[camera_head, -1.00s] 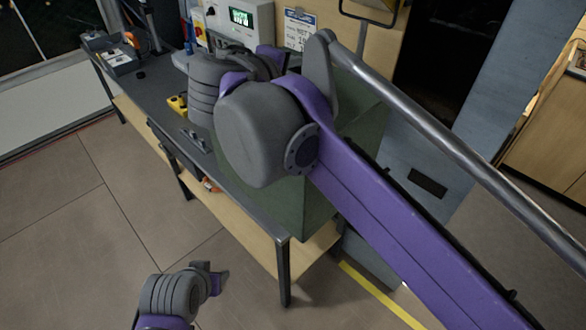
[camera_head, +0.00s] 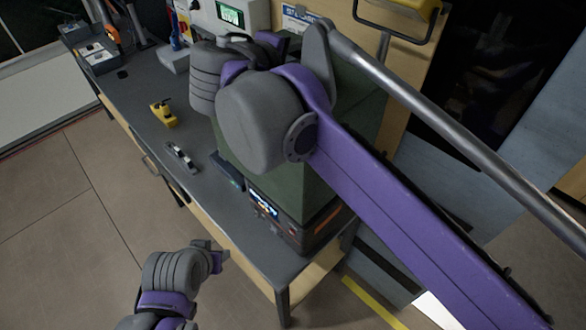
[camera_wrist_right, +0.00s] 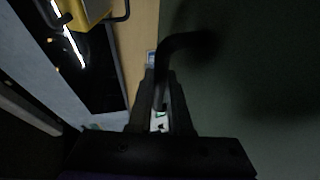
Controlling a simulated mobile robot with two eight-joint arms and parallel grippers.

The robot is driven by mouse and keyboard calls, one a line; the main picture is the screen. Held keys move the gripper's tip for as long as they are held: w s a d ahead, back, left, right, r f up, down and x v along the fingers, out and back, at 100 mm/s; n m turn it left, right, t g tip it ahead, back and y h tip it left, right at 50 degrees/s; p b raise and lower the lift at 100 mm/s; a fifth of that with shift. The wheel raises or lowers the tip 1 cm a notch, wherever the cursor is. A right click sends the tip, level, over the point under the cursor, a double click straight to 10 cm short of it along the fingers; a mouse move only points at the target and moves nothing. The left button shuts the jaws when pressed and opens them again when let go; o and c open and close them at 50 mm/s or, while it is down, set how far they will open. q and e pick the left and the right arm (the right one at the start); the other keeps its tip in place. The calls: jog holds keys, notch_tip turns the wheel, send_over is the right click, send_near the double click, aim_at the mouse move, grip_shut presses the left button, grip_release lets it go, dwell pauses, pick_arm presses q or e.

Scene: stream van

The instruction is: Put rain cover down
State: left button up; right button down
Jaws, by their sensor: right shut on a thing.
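The rain cover (camera_head: 285,185) is a dark green box-shaped hood over the near end of the bench, partly hidden behind my right arm. In the right wrist view it fills the right side (camera_wrist_right: 260,80). My right gripper (camera_wrist_right: 162,90) is shut on its black bent handle (camera_wrist_right: 183,42). In the head view my arm mostly hides the fingers. A dark device (camera_head: 268,212) with a lit screen and an orange stripe shows below the cover's lower edge. My left gripper (camera_head: 218,259) is low in front of the bench, apart from the cover; its jaw opening is unclear.
The grey bench top (camera_head: 140,130) holds a yellow item (camera_head: 163,114), a small dark metal tool (camera_head: 181,157) and a grey box (camera_head: 97,57) at the far end. A panel with a green display (camera_head: 231,15) stands behind. Bare floor (camera_head: 60,200) lies at left.

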aim_at(269, 182)
pick_arm(q)
jog(key=s+f+b, duration=0.2)
jog(key=f, duration=0.1)
jog(key=shift+f, duration=0.15)
pick_arm(e)
notch_tip(269, 182, down, 26)
jog(key=shift+s+f, duration=0.1)
jog(key=shift+s, duration=0.05)
pick_arm(q)
jog(key=shift+f, duration=0.1)
pick_arm(e)
jog(key=shift+f, duration=0.1)
pick_arm(q)
jog(key=shift+s+f+g, duration=0.15)
jog(key=shift+f+g, duration=0.1)
jog(key=shift+g, duration=0.05)
pick_arm(e)
jog(key=shift+f, duration=0.4)
jog(key=c, duration=1.3)
grip_release()
jog(key=o, duration=0.5)
jog(key=shift+c, duration=0.2)
jog(key=shift+r, duration=0.35)
pick_arm(q)
jog(key=shift+s+f+b, duration=0.15)
jog(key=shift+f+b, duration=0.15)
jog(key=shift+b, duration=0.15)
pick_arm(e)
jog(key=v, duration=1.2)
